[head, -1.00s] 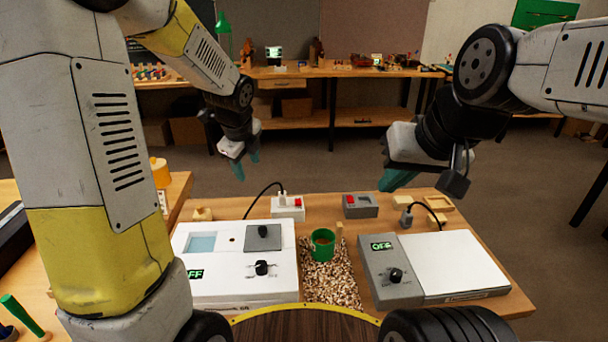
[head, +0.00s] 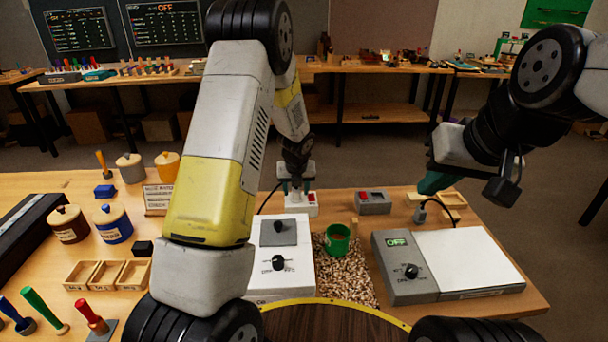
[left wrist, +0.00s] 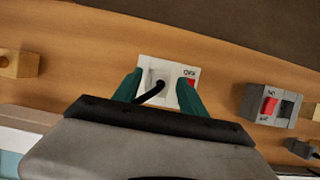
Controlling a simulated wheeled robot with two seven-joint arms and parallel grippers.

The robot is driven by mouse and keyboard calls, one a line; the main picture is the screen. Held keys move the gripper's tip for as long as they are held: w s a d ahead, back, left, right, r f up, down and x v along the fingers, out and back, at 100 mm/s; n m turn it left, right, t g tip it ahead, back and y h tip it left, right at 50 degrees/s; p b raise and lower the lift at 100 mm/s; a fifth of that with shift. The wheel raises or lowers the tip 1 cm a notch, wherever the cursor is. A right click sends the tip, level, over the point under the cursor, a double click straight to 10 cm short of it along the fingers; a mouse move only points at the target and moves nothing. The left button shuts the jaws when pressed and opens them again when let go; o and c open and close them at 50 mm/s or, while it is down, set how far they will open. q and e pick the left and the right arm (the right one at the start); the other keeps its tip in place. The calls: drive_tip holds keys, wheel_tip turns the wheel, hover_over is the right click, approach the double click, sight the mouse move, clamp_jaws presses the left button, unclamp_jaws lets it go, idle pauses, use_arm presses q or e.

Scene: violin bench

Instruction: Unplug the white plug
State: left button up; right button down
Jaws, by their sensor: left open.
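The white plug (left wrist: 157,88) sits in the white socket box (left wrist: 184,72), with its black cable curving off to the lower left in the left wrist view. The box carries a red switch beside the plug and shows in the head view (head: 311,202). My left gripper (left wrist: 160,90) is open, with one teal finger on each side of the plug; contact cannot be told. In the head view the left gripper (head: 292,190) points down at the box and hides most of the plug. My right gripper (head: 435,182) hangs over the bench's right side; its finger gap is not visible.
A grey socket box (head: 373,202) with a red switch stands to the right, and a grey plug (head: 420,215) lies near wooden trays. A white device (head: 300,258), a green cup (head: 337,238) on chips and a grey-white device (head: 465,258) fill the front.

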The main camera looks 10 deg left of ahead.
use_arm(q)
drive_tip(key=shift+w+f, duration=0.2)
drive_tip(key=shift+f, duration=0.25)
drive_tip(key=shift+c, duration=0.2)
clamp_jaws()
